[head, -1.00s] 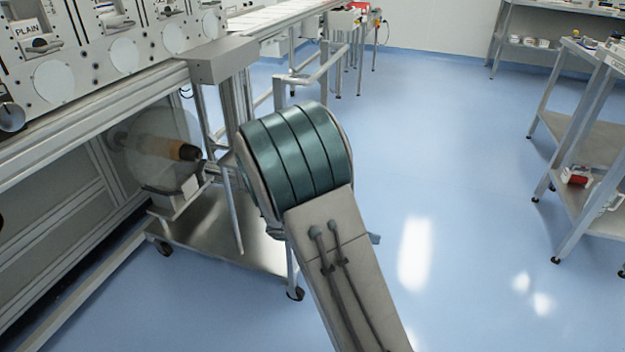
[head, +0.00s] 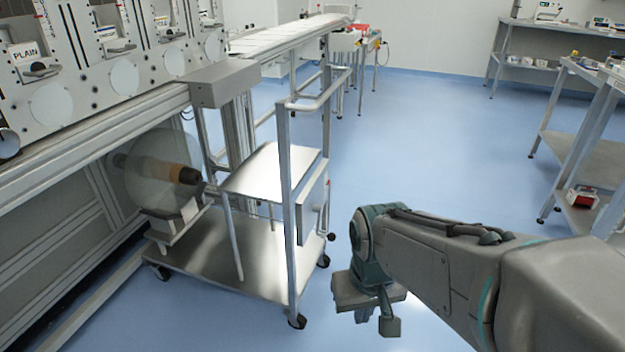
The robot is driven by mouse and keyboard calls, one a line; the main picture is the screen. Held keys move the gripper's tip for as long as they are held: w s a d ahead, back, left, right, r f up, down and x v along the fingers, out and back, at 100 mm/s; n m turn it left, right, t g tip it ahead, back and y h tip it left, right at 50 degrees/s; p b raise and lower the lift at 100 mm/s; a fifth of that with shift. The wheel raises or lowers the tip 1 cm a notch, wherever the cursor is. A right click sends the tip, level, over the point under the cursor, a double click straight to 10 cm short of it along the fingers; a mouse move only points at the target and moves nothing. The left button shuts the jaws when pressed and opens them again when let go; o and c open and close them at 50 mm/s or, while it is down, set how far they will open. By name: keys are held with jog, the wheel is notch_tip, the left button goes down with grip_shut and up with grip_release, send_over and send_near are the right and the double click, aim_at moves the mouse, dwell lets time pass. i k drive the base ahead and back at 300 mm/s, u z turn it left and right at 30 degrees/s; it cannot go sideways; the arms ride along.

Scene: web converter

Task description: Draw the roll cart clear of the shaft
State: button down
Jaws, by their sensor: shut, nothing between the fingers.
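The roll cart (head: 197,262) is a steel frame on casters with a low deck, an upper shelf (head: 272,168) and a tall handle rail (head: 318,103). It stands against the machine at the left. A pale, see-through roll (head: 143,172) sits over a cradle (head: 172,228) at the cart's machine end. The brown and black shaft (head: 178,177) appears to run through the roll's middle; exact contact is hidden. My gripper (head: 366,318) is shut and empty, low over the floor to the right of the cart, apart from it.
The machine frame (head: 95,125) with its round ports runs along the left. Shelving (head: 575,150) with small items stands at the right. Benches stand at the back. Blue floor (head: 430,140) is open between the cart and the right shelving.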

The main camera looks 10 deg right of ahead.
aim_at(272, 263)
jog(key=z, duration=0.15)
jog(key=i, duration=1.05)
jog(key=z, duration=0.85)
jog(key=k, duration=0.3)
jog(key=u, duration=1.2)
